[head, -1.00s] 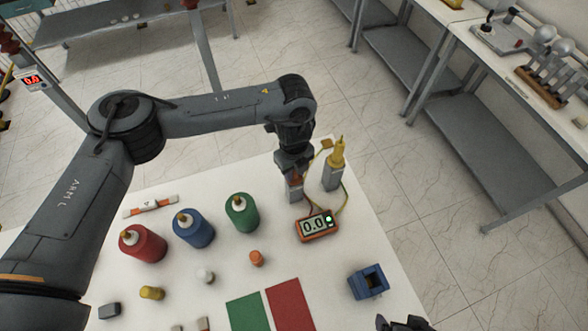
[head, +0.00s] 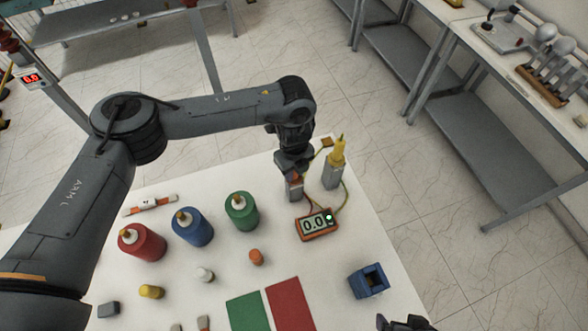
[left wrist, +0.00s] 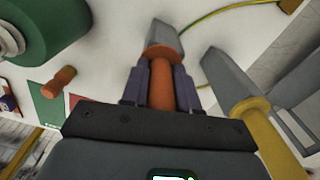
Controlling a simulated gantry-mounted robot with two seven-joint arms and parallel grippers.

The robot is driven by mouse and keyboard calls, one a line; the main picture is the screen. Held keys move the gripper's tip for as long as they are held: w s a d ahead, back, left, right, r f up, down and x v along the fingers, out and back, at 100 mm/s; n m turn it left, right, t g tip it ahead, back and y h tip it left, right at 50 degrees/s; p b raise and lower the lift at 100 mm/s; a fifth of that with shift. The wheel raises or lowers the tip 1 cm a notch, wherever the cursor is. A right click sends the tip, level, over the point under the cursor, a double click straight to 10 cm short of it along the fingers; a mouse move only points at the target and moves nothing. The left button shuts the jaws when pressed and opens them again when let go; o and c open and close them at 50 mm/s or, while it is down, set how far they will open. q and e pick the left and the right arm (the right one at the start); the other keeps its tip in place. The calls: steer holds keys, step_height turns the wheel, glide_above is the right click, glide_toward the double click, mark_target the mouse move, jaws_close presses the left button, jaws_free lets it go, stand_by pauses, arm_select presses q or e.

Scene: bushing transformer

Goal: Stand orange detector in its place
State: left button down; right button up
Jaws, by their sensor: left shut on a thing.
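My left gripper (head: 293,172) is shut on the orange detector (left wrist: 161,82); its fingers also show in the left wrist view (left wrist: 160,90), one on each side of the orange shaft. The detector's wider orange collar meets a grey block-like holder (left wrist: 167,38), which stands on the white table; the holder also shows in the head view (head: 295,190). The detector's lower end is hidden, so how deep it sits cannot be told. My right gripper (head: 402,324) shows only as a dark piece at the bottom edge.
A yellow detector (head: 337,152) stands in a grey holder close to the right. An orange meter (head: 317,226) with wires is just in front. Green (head: 241,212), blue (head: 193,228) and red (head: 142,243) cylinders stand to the left. A blue box (head: 368,282) is at front right.

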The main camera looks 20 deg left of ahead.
arm_select(q)
steer(key=c, duration=0.8)
jaws_free()
